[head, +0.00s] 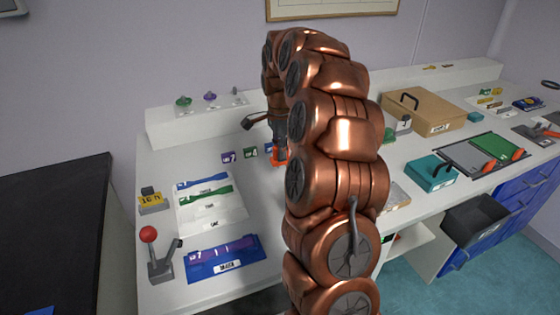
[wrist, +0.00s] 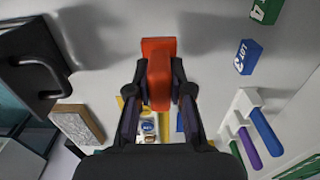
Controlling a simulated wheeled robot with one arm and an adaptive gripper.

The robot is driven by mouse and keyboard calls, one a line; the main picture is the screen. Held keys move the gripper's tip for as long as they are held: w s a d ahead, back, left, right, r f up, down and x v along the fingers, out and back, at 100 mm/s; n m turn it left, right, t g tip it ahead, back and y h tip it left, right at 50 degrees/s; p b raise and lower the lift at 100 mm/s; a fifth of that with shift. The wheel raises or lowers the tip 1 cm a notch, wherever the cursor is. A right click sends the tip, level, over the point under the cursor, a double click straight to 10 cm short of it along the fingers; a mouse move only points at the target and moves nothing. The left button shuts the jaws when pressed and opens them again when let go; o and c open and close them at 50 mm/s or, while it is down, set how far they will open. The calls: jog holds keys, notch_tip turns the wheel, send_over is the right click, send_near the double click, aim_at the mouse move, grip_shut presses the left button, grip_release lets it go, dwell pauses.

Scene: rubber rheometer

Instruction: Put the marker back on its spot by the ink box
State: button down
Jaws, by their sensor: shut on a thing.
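My gripper (wrist: 160,92) is shut on an orange-red block (wrist: 158,62), which sticks out past the fingertips in the wrist view. I take this block for the marker; no label on it is readable. In the head view a bit of the orange-red block (head: 278,157) shows at the left edge of my arm, over the white bench, close to the row of small LOT blocks. Most of my gripper is hidden there behind my arm. Whether the block touches the bench I cannot tell. I cannot make out for sure which thing is the ink box.
A blue LOT block (wrist: 248,57) and a green one (wrist: 265,10) stand right of the held block in the wrist view. A wood-edged grey pad (wrist: 76,135) lies left. A brown box (head: 424,110) and teal box (head: 430,172) stand on the right bench.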

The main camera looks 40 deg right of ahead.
jog(key=shift+f+p, duration=0.35)
jog(key=shift+f, duration=1.75)
jog(key=shift+f, duration=0.2)
jog(key=c, duration=1.1)
grip_release()
jog(key=shift+o, duration=0.2)
jog(key=shift+r, duration=0.15)
